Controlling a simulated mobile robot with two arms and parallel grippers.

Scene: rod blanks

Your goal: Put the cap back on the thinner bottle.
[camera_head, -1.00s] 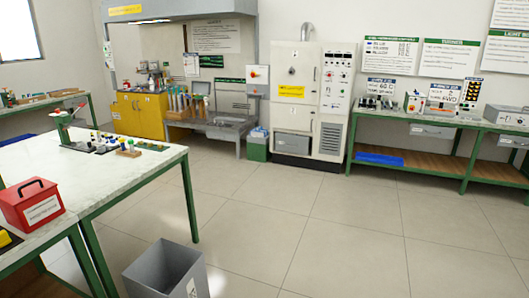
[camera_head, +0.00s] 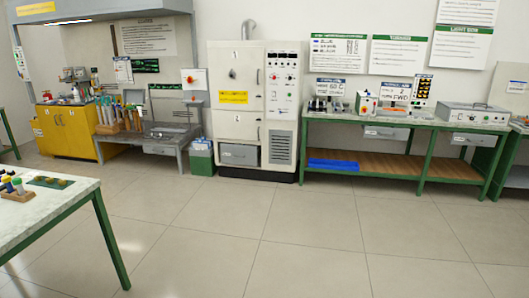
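No bottle that I can identify as the thinner bottle, and no loose cap, can be made out in this head view. Small bottles or containers (camera_head: 74,92) stand on top of the yellow cabinet (camera_head: 68,131) under the hood at the left, too small to tell apart. Neither of my grippers is in view.
A white-topped table (camera_head: 50,212) with green legs stands at the near left. A tall grey oven cabinet (camera_head: 235,130) stands at the back wall. A green-framed bench (camera_head: 400,125) with instruments is at the right. The tiled floor (camera_head: 270,240) between is clear.

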